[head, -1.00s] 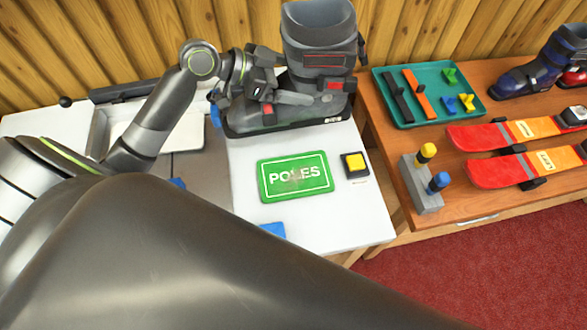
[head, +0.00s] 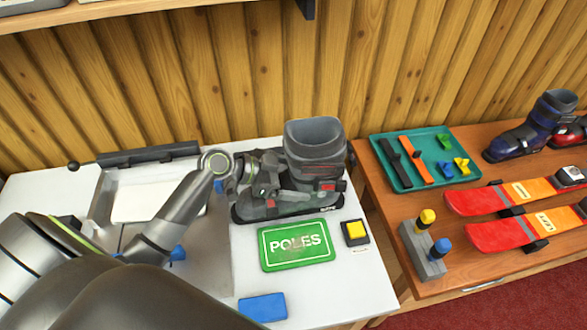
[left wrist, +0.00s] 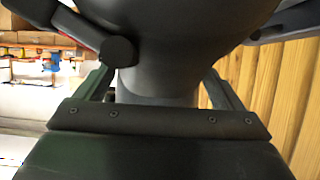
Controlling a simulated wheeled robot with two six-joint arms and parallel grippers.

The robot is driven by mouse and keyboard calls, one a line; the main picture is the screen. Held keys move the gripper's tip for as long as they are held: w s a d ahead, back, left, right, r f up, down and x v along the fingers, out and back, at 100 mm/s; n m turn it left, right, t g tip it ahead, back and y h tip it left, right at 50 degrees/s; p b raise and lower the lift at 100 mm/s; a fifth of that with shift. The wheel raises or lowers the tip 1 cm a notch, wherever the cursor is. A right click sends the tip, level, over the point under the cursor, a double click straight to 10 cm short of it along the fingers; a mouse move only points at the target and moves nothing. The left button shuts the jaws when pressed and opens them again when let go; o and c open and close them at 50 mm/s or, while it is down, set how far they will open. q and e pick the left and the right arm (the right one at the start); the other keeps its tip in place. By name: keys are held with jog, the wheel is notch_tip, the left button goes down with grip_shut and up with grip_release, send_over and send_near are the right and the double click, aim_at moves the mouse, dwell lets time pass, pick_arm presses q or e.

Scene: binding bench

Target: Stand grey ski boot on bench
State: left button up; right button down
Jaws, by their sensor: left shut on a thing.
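My right gripper is not in view.
A green POLES sign (head: 296,246) and a yellow button box (head: 355,232) lie in front of the boot. A blue block (head: 262,307) is at the front edge. A teal tray (head: 403,182), a grey stand (head: 422,252) and red skis (head: 510,230) occupy the right table.

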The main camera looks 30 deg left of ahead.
pick_arm(q)
jog(key=shift+r, duration=0.1)
jog(key=o, duration=1.6)
jog(key=shift+c, duration=0.2)
jog(key=shift+s, duration=0.1)
